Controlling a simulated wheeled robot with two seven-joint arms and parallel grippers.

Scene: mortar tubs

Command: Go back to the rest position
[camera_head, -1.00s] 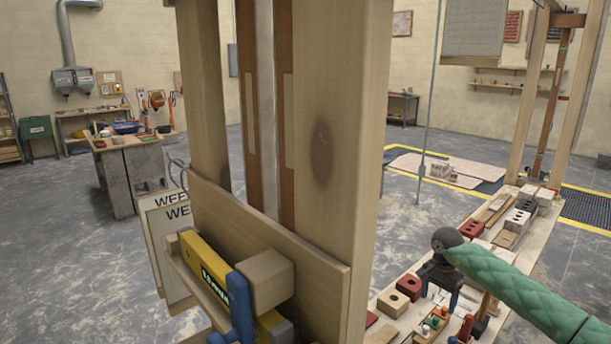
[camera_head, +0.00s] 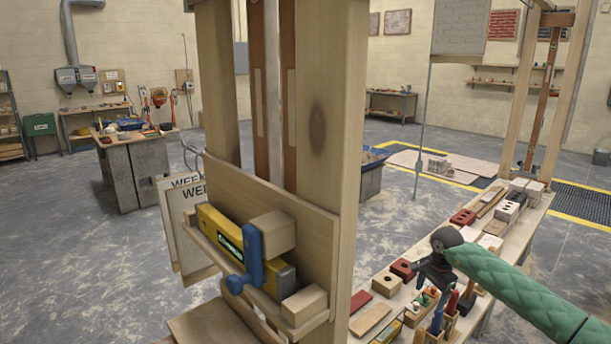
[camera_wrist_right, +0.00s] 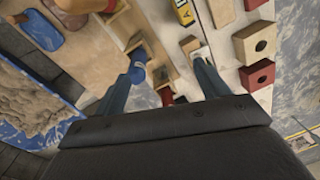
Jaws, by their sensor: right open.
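My right gripper (camera_head: 436,274) is at the end of the green-sleeved arm, over the near part of the long bench (camera_head: 385,292). In the right wrist view the two fingers of this gripper (camera_wrist_right: 168,76) are spread apart, with nothing held between them. Bench items and a small holder lie below and beyond the fingertips; I cannot tell the exact gap. My left gripper is in neither view.
A wooden post (camera_head: 332,130) stands left of the gripper. Its shelf holds a yellow level (camera_head: 218,229) and a blue tool (camera_head: 251,258). Red bricks (camera_head: 463,217) and blocks crowd the bench. A mortar tub (camera_wrist_right: 68,122) shows in the wrist view. Open floor lies beyond.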

